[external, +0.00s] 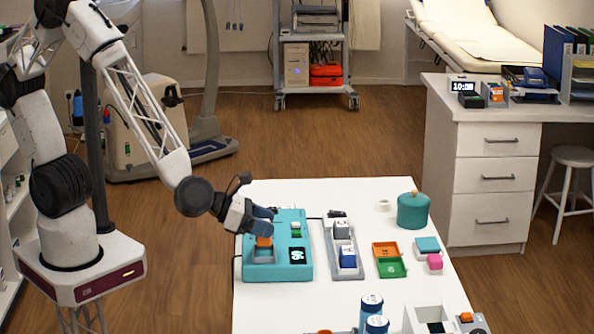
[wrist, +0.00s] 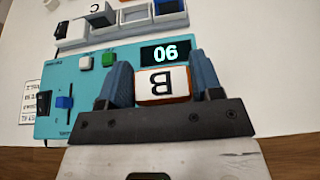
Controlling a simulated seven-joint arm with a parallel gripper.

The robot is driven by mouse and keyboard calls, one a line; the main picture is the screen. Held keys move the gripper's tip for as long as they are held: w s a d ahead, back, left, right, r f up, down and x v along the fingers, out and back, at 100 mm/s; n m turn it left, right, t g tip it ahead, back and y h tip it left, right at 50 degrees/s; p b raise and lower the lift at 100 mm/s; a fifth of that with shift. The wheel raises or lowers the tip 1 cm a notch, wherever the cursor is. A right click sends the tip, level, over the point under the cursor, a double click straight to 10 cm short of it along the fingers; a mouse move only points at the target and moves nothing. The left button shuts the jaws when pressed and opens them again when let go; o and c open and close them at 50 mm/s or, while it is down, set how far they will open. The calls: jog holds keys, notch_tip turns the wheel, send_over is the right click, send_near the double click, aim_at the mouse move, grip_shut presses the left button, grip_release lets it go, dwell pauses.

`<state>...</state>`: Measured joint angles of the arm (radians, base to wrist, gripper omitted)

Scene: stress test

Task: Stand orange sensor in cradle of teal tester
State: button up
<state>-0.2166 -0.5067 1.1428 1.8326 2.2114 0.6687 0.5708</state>
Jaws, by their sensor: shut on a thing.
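The teal tester (external: 290,272) lies at the table's left edge, with a lit display (external: 297,256) and a green button; it also fills the left of the wrist view (wrist: 60,88). My gripper (external: 262,220) is over its left part. In the wrist view, its two blue fingers (wrist: 162,80) are shut on the orange sensor (wrist: 163,87), which has a white face marked B. In the external view the sensor (external: 264,241) shows as an orange piece beneath the fingers, at the tester.
Right of the tester is a grey rack (external: 335,268) holding a grey and a blue device. Blue-lidded jars (external: 372,303) stand at the front.

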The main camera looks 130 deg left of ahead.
jog(key=shift+f, duration=0.15)
jog(key=shift+f, duration=1.6)
jog(key=shift+f, duration=0.15)
jog(key=o, duration=1)
jog(key=shift+c, duration=0.2)
jog(key=shift+s+d+r, duration=0.25)
jog(key=shift+d+r, duration=0.05)
jog(key=v, duration=1.1)
jog(key=shift+s+r, duration=0.1)
